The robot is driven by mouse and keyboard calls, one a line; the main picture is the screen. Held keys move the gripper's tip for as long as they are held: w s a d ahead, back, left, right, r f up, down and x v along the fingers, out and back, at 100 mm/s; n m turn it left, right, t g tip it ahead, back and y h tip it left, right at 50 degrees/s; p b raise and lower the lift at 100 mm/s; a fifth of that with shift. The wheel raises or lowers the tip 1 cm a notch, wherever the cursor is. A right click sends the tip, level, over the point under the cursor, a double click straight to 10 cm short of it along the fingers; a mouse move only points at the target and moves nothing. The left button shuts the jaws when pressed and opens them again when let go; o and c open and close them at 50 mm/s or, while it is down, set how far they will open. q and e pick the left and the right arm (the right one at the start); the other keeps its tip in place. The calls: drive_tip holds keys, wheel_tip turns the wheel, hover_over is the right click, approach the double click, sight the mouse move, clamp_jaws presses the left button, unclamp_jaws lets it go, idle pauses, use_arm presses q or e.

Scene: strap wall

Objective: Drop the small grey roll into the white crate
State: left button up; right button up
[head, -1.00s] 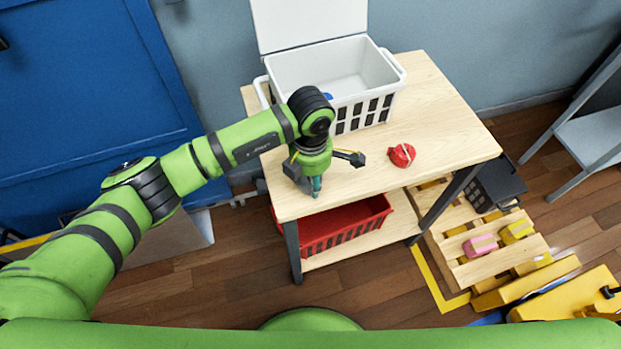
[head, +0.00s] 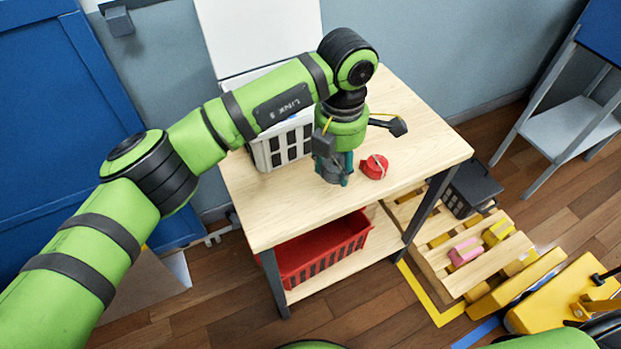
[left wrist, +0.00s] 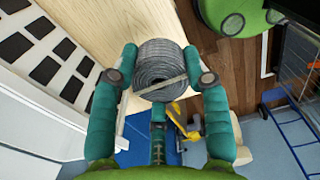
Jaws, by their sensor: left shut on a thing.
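The small grey roll (left wrist: 160,66) sits between the teal fingers of my left gripper (left wrist: 163,75) in the left wrist view, with a pale band around it. In the head view my left gripper (head: 334,178) points down over the tabletop, just left of a red roll. The grey roll (head: 331,167) shows there only partly. The white crate (head: 277,150) stands behind and left of the gripper, on the table. My arm hides much of it and its inside. Its slotted wall (left wrist: 45,60) is at the left of the wrist view, apart from the roll.
The red roll (head: 374,167) lies on the wooden table (head: 290,205), close to my gripper. A red crate (head: 320,252) sits on the lower shelf. A pallet (head: 440,255) with pink and yellow blocks is on the floor at right. The front tabletop is bare.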

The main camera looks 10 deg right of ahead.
use_arm(q)
drive_tip(key=shift+d+r, duration=0.35)
drive_tip(key=shift+d, duration=0.2)
